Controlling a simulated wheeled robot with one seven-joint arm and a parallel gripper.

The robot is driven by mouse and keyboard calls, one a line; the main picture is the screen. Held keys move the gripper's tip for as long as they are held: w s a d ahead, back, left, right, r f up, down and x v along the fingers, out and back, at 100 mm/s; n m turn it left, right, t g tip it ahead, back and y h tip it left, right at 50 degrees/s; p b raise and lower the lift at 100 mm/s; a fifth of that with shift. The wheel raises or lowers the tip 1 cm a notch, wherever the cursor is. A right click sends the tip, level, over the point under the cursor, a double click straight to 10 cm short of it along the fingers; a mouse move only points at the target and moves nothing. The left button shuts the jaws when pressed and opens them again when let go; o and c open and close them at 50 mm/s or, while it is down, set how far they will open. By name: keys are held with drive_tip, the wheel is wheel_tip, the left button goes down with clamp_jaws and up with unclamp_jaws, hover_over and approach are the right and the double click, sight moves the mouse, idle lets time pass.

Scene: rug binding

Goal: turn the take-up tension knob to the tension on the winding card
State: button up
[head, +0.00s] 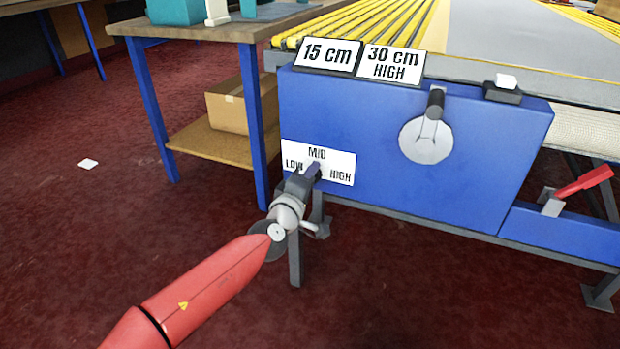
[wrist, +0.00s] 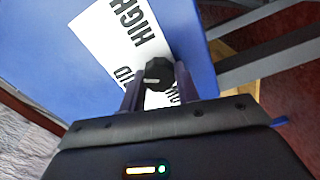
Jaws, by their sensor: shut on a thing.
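The take-up tension knob (wrist: 158,73) is black and sits on the white LOW–MID–HIGH label (wrist: 108,40) in the wrist view. My gripper (wrist: 157,84) has one finger on each side of it and is shut on it. A small pale mark shows on the knob, but I cannot tell for sure which word it points at. In the head view my gripper (head: 313,171) reaches the label (head: 342,167) on the blue panel and hides the knob. Two white cards lie on top: one reads "15 cm" (head: 327,54), the other "30 cm HIGH" (head: 394,65).
A grey crank disc (head: 425,140) with a dark handle sticks out of the blue panel (head: 480,160). A red lever (head: 584,183) is at the right. A wooden bench (head: 200,31) with blue legs stands at the left, a cardboard box (head: 229,108) on its lower shelf.

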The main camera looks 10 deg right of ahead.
drive_tip(key=m+b, duration=0.1)
drive_tip(key=m, duration=1.1)
drive_tip(key=shift+s+d, duration=0.1)
idle(0.4)
drive_tip(key=o, duration=1)
drive_tip(key=shift+r, duration=0.1)
drive_tip(key=shift+c, duration=0.2)
drive_tip(key=p+v, duration=0.1)
drive_tip(key=v, duration=0.6)
drive_tip(key=shift+s, duration=0.35)
